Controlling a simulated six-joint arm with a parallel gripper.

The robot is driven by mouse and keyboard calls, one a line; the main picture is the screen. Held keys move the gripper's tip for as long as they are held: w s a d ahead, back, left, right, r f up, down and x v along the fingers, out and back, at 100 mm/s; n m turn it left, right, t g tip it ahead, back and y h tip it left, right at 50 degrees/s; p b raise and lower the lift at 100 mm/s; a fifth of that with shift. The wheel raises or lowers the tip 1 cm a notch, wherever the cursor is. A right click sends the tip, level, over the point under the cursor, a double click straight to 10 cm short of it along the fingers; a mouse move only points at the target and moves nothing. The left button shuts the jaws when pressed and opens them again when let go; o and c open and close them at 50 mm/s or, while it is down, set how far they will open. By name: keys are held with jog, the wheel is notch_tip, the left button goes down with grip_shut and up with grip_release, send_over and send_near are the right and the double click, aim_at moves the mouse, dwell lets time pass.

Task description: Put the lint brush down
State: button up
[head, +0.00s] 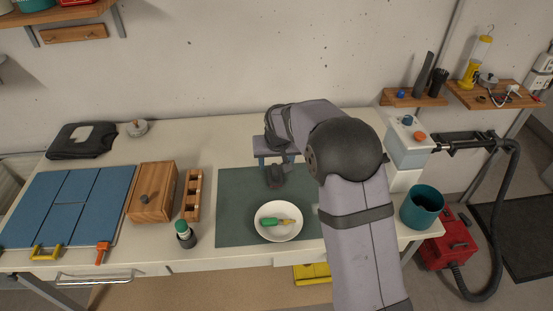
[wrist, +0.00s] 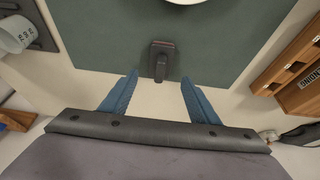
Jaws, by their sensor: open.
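A dark grey object with a broad head and a short handle, seemingly the lint brush (head: 276,177), lies on the green mat (head: 235,205) near its back edge. In the wrist view the lint brush (wrist: 161,60) lies on the mat (wrist: 100,35), its narrow end pointing toward my gripper (wrist: 160,82). My blue fingers are spread wide and empty, one on each side of that narrow end, with gaps between. In the head view my gripper (head: 273,158) is just behind the brush, partly hidden by my arm.
A white bowl (head: 262,234) holding a green and yellow item stands on the mat's front. Left are a slotted wooden rack (head: 192,195), a wooden box (head: 153,192), a green-topped bottle (head: 184,234) and blue panels (head: 70,205). A teal bin (head: 422,208) stands right.

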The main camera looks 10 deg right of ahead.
jog(key=shift+b+v, duration=0.45)
jog(key=shift+v, duration=2)
jog(key=s+d+f+g, duration=0.1)
jog(key=s+d+f, duration=0.1)
jog(key=s, duration=0.8)
jog(key=s+d+f+g, duration=0.2)
jog(key=s+d, duration=0.1)
jog(key=s, duration=0.8)
jog(key=s+d+f+g, duration=0.1)
jog(key=s+d+f, duration=0.1)
jog(key=s, duration=0.9)
jog(key=shift+d+g, duration=0.3)
jog(key=shift+d, duration=0.1)
jog(key=shift+o, duration=0.4)
jog(key=shift+w, duration=0.1)
